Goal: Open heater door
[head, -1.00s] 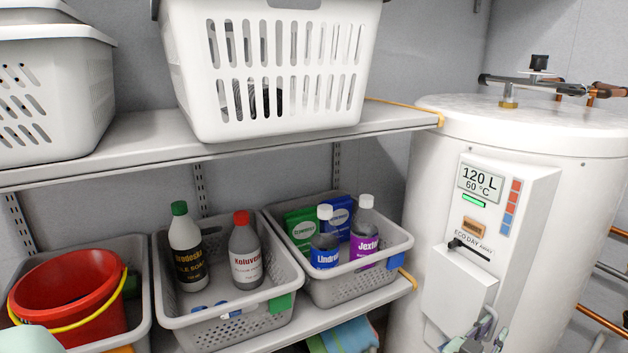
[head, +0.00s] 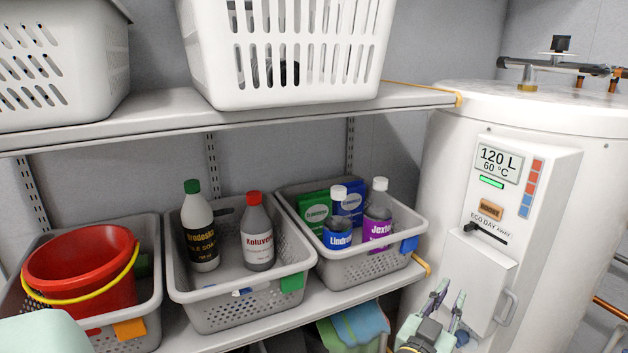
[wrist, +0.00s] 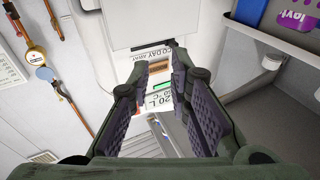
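The white water heater (head: 560,150) stands at the right in the head view. Its control box carries a white door (head: 478,280) on the lower front, with a grey bar handle (head: 507,306) at its right edge. The door looks closed. My gripper (head: 449,298) is low in front of the door's left part, left of the handle and apart from it. In the wrist view, my gripper (wrist: 162,88) has its two dark fingers apart with nothing held between them. The upside-down display label (wrist: 160,98) shows between and behind them; the handle cannot be made out there.
A shelf (head: 340,115) with white baskets (head: 285,85) is left of the heater. Below it, grey bins (head: 240,316) hold bottles and a red bucket (head: 80,268). Cloths (head: 360,325) hang below the lower shelf, near my gripper. Copper pipes (head: 610,307) run at the far right.

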